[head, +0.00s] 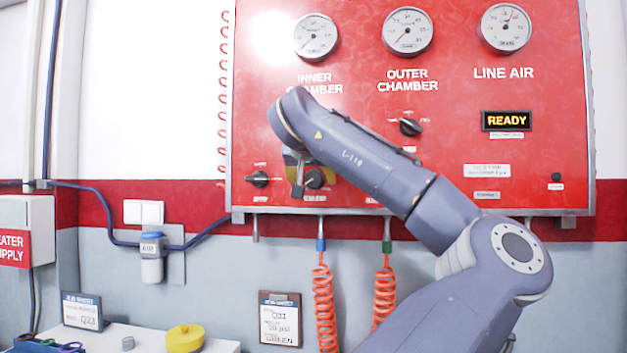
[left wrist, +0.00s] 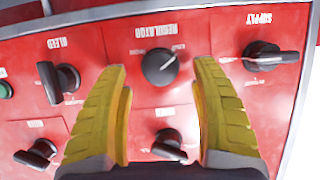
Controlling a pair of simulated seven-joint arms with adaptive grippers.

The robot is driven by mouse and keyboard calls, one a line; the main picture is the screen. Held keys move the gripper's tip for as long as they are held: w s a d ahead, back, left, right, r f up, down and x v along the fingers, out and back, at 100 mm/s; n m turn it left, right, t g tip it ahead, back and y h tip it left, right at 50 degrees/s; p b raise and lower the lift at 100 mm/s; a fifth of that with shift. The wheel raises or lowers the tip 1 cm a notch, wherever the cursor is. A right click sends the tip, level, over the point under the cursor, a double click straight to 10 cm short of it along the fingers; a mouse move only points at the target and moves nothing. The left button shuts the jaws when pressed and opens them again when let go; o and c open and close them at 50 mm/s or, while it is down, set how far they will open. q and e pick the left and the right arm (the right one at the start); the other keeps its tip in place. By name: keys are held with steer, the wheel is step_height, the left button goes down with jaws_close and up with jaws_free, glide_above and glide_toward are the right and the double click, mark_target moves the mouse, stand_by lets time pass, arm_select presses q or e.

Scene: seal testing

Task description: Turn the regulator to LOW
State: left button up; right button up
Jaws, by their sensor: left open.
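The regulator is a round black knob (left wrist: 160,67) on the red panel, under an upside-down REGULATOR label in the left wrist view. Its pale pointer mark points to the upper right in that view; the small position words around it are too blurred to read. My left gripper (left wrist: 161,72) is open, with one yellow finger on each side of the knob and a visible gap on both sides. In the head view my left gripper (head: 297,178) is at the panel's lower row, and the regulator knob (head: 316,179) shows just right of it, partly covered.
The supply knob (left wrist: 268,55) and bleed knob (left wrist: 60,82) flank the regulator. More black knobs (left wrist: 170,145) sit close by. Gauges (head: 407,31) and a lit READY display (head: 506,121) are higher on the panel. Orange coiled hoses (head: 323,300) hang below.

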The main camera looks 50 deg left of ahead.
mark_target(313, 177)
arm_select(q)
steer(key=shift+x, duration=1.6)
steer(key=c, duration=1.3)
